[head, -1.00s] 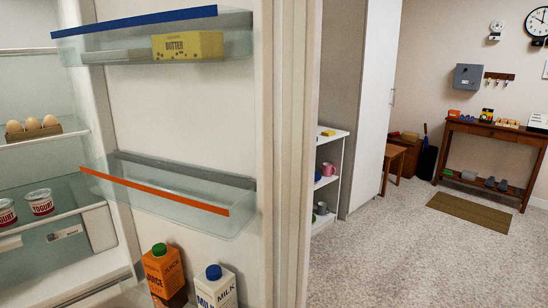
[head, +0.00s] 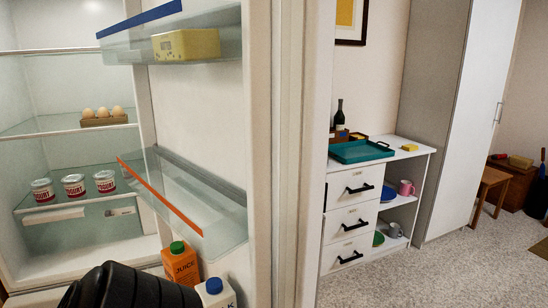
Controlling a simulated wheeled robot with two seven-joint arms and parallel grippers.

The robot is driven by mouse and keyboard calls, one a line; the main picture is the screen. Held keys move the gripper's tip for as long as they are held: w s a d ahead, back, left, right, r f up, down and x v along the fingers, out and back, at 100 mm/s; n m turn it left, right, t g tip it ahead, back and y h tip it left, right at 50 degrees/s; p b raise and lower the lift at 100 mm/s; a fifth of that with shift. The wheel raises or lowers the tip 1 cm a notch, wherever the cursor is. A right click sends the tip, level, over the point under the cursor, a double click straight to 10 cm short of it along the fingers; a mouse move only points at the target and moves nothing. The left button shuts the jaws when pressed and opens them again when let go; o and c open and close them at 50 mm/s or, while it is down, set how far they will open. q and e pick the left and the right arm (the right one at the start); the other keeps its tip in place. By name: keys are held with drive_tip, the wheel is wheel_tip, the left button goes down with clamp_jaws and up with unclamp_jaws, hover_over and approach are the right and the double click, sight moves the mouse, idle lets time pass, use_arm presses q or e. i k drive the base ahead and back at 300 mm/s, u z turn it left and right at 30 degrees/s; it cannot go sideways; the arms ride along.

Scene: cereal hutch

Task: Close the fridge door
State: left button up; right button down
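The fridge door (head: 262,150) stands open, its inner side facing me, with its edge running top to bottom in mid-view. Its shelves hold a butter box (head: 186,45), an orange juice carton (head: 181,264) and a milk carton (head: 216,293). The fridge interior (head: 75,85) shows at the left, with eggs (head: 103,113) and yogurt cups (head: 74,185). A black part of my own arm shows at the bottom left, in front of the fridge opening. Neither gripper's fingers are visible.
Beyond the door, a white drawer cabinet (head: 350,221) carries a teal tray (head: 361,151). A tall white cupboard (head: 478,110) stands to its right. A small wooden stool (head: 490,182) is farther right. Carpeted floor (head: 450,270) is clear at the lower right.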

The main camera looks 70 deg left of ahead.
sight(259, 122)
drive_tip(key=i, duration=2)
drive_tip(key=u, duration=4.05)
drive_tip(key=i, duration=0.5)
drive_tip(key=u, duration=1.2)
drive_tip(key=k, duration=0.25)
drive_tip(key=z, duration=1)
